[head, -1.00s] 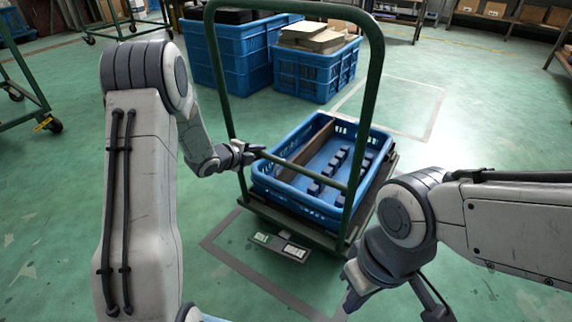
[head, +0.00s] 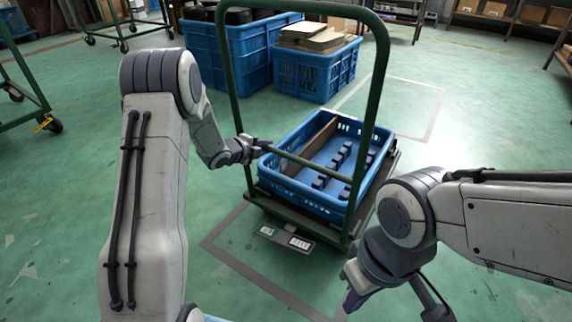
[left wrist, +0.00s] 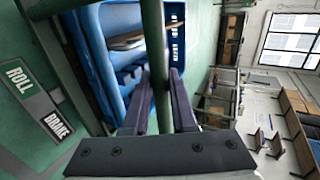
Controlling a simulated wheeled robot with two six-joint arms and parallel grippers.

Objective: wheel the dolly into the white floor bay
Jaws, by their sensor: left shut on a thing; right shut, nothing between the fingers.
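The dolly has a dark green deck and a tall green handle frame (head: 228,75) with a crossbar (head: 310,166). It carries a blue crate (head: 300,194) holding several dark blocks and a brown divider. My left gripper (head: 257,147) is shut on the handle at the left end of the crossbar; in the left wrist view its fingers (left wrist: 160,105) close around a green bar. The white floor bay (head: 437,115), a pale outline, lies behind and right of the dolly, partly hidden by it. My right gripper (head: 352,290) is shut and empty, front right of the dolly.
A pedal plate (head: 286,239) marked ROLL and BRAKE sits at the dolly's near edge. A grey floor outline (head: 245,266) lies under and before the dolly. Two blue crates (head: 316,72) stand behind, left of the bay. Green floor is open to the right.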

